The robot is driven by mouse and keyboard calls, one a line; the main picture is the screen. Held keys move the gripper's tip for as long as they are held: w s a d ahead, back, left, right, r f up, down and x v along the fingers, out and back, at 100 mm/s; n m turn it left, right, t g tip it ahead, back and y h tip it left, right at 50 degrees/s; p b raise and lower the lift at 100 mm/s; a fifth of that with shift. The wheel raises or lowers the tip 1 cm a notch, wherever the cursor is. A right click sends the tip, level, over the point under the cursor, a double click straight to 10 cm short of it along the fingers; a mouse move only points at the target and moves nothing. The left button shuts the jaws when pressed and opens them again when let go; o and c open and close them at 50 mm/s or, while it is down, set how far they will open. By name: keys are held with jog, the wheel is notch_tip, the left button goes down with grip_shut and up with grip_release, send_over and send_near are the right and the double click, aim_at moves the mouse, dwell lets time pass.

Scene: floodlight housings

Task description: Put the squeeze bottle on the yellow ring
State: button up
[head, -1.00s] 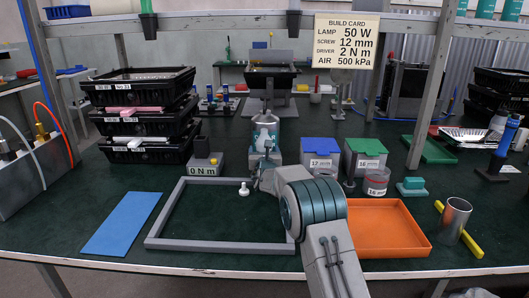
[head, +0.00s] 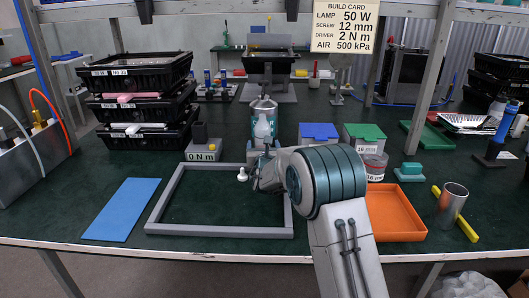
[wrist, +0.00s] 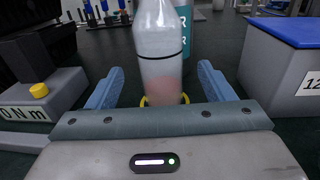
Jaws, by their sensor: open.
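The squeeze bottle (wrist: 160,55) is translucent white with a dark band and a pinkish lower part. It stands upright in the wrist view, and it also shows in the head view (head: 263,127). The yellow ring (wrist: 186,99) shows as small arcs at both sides of the bottle's foot; the bottle appears to stand on it, though my gripper's body hides the contact. My gripper (wrist: 161,85) is open, with one blue finger on each side of the bottle and visible gaps to both. In the head view my arm hides most of the gripper.
A teal-labelled can (head: 263,104) stands right behind the bottle. The 0 N m block (head: 201,156) is to the left, and a blue-lidded bin (head: 319,132) to the right. A grey frame (head: 160,208) and an orange tray (head: 397,214) lie nearer. A shelf crosses above.

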jog(key=shift+s+d, duration=0.15)
jog(key=shift+s, duration=1.9)
